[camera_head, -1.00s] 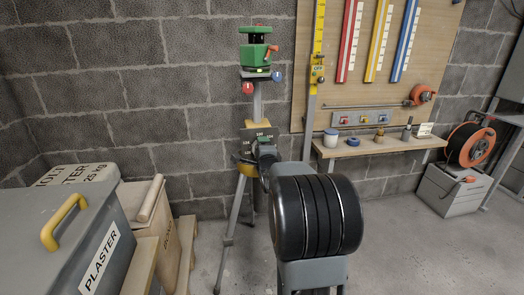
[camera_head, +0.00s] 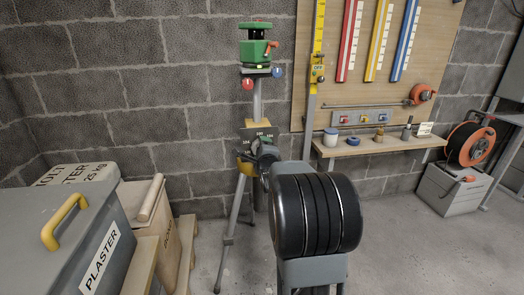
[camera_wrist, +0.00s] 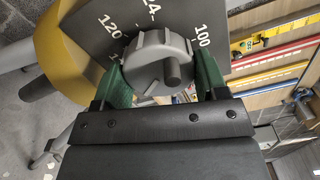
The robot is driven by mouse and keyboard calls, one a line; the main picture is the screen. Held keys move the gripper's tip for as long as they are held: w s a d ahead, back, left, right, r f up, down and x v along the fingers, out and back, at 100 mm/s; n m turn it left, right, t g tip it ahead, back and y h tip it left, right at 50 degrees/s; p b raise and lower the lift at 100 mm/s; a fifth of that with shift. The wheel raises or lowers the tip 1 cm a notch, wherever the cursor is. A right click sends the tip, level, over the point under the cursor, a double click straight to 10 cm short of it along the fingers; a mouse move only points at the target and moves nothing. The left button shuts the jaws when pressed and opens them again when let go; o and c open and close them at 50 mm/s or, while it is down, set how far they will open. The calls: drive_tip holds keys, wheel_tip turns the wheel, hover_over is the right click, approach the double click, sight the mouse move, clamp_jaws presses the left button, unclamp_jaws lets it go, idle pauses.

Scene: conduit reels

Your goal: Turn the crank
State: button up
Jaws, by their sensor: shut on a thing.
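The crank (camera_wrist: 165,58), a grey lobed hub with a short peg, sits in front of a dark plate (camera_wrist: 95,22) with white numbers in the wrist view. My gripper (camera_wrist: 160,85) has its green fingers on either side of the hub and is shut on it. In the head view my gripper (camera_head: 263,143) is at the numbered plate (camera_head: 249,133) on the tripod (camera_head: 236,215), and my arm hides the crank. A green instrument (camera_head: 254,48) stands on top of the tripod column, with a red knob (camera_head: 247,84) and a blue knob (camera_head: 277,72) below.
A yellow tripod part (camera_wrist: 78,52) is close at left in the wrist view. A grey plaster bin (camera_head: 55,225) and boxes stand at left. A shelf (camera_head: 375,148) with small jars and a cable reel (camera_head: 470,145) are at right. Floor is open at right.

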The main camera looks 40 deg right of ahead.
drive_tip(key=o, duration=0.9)
drive_tip(key=p+v, duration=0.3)
drive_tip(key=v, duration=1)
drive_tip(key=shift+s+a, duration=0.2)
drive_tip(key=shift+s, duration=0.15)
drive_tip(key=s+a+r+n+g+y+p, duration=0.1)
drive_tip(key=a+r+n+g+y+p, duration=0.2)
drive_tip(key=a+r+n+p, duration=0.6)
drive_tip(key=s+a+r+n+g+y+p, duration=0.1)
drive_tip(key=a+r+n+g+y+p, duration=0.15)
drive_tip(key=r+n+p, duration=0.65)
drive_tip(key=shift+s+a+r+n+g+y+p, duration=0.4)
drive_tip(key=shift+s+a+r+n+g+p, duration=1)
drive_tip(key=shift+p, duration=1.3)
drive_tip(key=shift+s+a+r+n+g+y+p, duration=0.35)
drive_tip(key=shift+s+a+r+n+g+p, duration=0.85)
drive_tip(key=shift+s+a+p, duration=1.15)
drive_tip(key=shift+s+a+r+n+g+y+p, duration=0.4)
drive_tip(key=shift+s+a+r+n+g+p, duration=0.95)
drive_tip(key=shift+p, duration=1.7)
